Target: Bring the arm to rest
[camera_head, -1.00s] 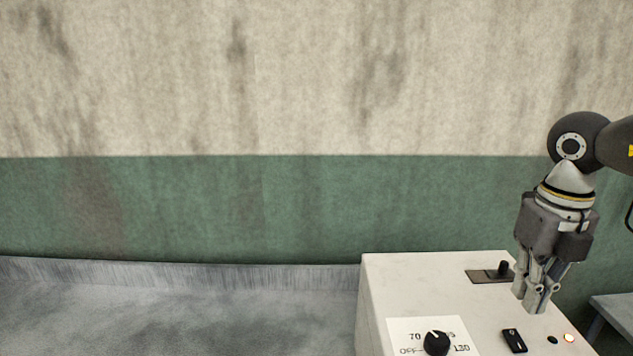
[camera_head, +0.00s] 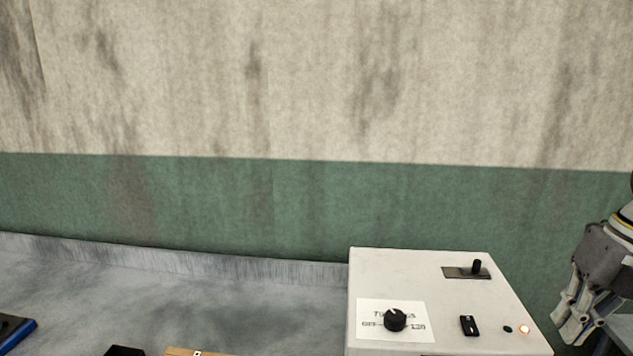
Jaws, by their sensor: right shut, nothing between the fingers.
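My right gripper (camera_head: 570,325) is at the right edge, beside the right side of the white control box and apart from its knobs. Its fingers point down and to the left, closed together with nothing between them. Most of the right arm is outside the view. My left gripper is not in view.
The white control box (camera_head: 420,262) carries a black dial (camera_head: 395,320), a slider knob (camera_head: 476,266), a rocker switch (camera_head: 469,326) and a lit lamp (camera_head: 524,330). The grey counter (camera_head: 190,300) is mostly clear. A blue-edged dark object (camera_head: 14,328) sits lower left.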

